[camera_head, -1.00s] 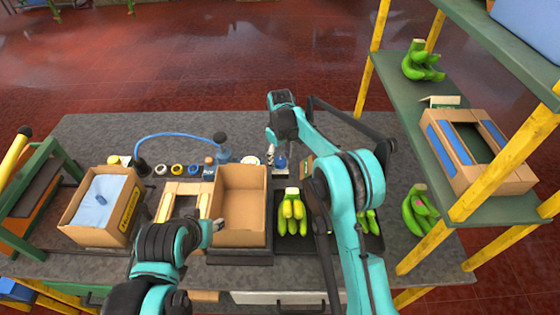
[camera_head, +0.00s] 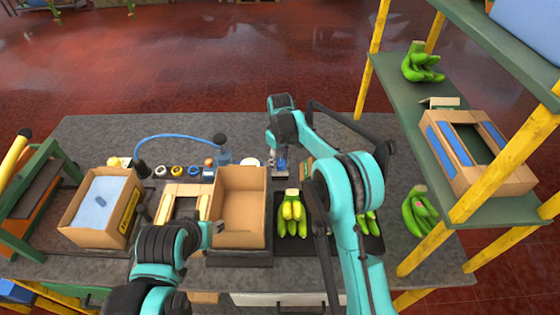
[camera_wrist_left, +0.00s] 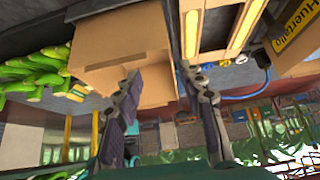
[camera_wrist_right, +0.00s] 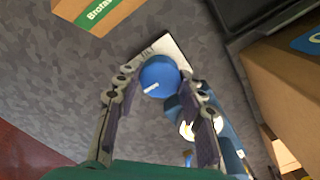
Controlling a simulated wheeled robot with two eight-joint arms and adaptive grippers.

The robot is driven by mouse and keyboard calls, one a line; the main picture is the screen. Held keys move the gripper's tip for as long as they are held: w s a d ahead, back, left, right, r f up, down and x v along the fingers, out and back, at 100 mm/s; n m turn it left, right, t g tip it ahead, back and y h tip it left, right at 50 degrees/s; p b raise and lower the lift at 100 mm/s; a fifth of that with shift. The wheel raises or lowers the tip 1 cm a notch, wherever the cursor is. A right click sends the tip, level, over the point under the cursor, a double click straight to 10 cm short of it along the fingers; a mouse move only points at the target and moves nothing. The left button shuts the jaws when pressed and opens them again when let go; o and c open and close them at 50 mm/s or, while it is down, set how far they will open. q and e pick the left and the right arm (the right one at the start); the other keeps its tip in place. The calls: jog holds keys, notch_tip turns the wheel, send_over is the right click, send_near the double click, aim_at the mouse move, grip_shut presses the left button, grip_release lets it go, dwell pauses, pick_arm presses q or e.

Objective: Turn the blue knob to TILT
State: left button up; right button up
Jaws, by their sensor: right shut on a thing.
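The blue knob (camera_wrist_right: 160,76) is round with a short white pointer line, which points to the lower left in the right wrist view. My right gripper (camera_wrist_right: 158,82) is shut on the knob, one finger on each side.
An open cardboard box (camera_head: 240,205) and green-yellow bananas (camera_head: 292,213) are in front of the knob. A shelf (camera_head: 415,130) rises at the right.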

jog(key=m, duration=0.4)
jog(key=shift+m, duration=0.4)
jog(key=m, duration=0.8)
jog(key=shift+m+p, duration=0.35)
jog(key=shift+m, duration=1.95)
jog(key=o, duration=1.2)
jog(key=shift+c, duration=0.2)
